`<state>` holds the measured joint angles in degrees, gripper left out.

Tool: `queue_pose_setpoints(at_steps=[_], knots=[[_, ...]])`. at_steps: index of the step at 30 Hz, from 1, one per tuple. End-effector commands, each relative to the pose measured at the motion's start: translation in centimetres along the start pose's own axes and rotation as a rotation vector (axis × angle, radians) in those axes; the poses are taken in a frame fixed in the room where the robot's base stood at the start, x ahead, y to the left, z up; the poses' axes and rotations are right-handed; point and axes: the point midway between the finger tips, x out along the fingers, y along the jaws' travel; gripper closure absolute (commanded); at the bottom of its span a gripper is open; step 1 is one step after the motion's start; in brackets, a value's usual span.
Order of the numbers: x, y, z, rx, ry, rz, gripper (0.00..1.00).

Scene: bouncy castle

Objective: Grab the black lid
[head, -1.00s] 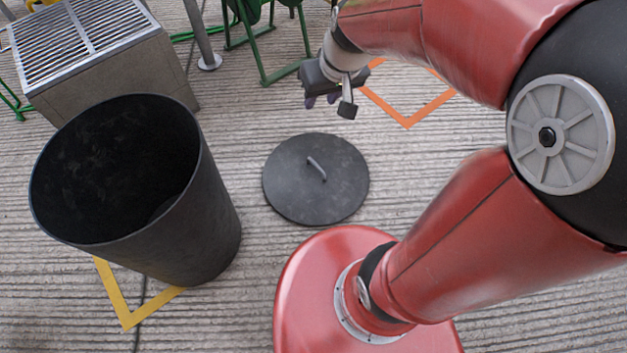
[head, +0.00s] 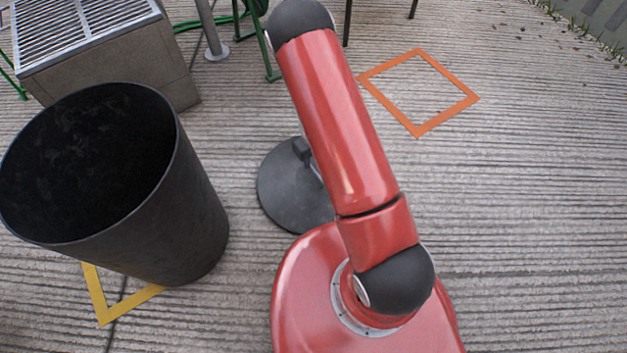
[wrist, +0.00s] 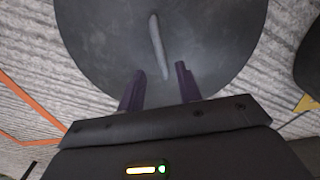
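The black lid (head: 287,192) lies flat on the ribbed ground, right of the black bin; my red arm hides its right part in the head view. In the wrist view the lid (wrist: 100,40) fills the upper middle, with its grey bar handle (wrist: 158,46) running up and down. My gripper (wrist: 158,88) is open, its two dark purple fingers apart. The near end of the handle shows between the fingertips, closer to the right one; I cannot tell whether they touch. In the head view only a small dark part of my gripper (head: 302,150) shows over the lid.
The open black bin (head: 195,215) stands at the left, over a yellow floor marking (head: 97,295). A grated concrete block (head: 120,65) and a metal post (head: 212,35) are behind it. An orange square marking (head: 455,110) lies on clear ground at the right.

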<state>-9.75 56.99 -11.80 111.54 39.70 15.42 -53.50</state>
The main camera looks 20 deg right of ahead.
Motion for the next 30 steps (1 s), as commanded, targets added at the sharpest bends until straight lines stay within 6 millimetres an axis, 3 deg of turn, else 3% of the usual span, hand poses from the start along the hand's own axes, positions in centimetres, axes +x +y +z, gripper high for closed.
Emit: queue_pose_setpoints(at_steps=[15,30], knots=[[6.6,-0.2,0.4,0.002,-0.002,-0.001,0.66],[6.9,-0.2,0.4,0.002,-0.002,-0.001,0.66]])
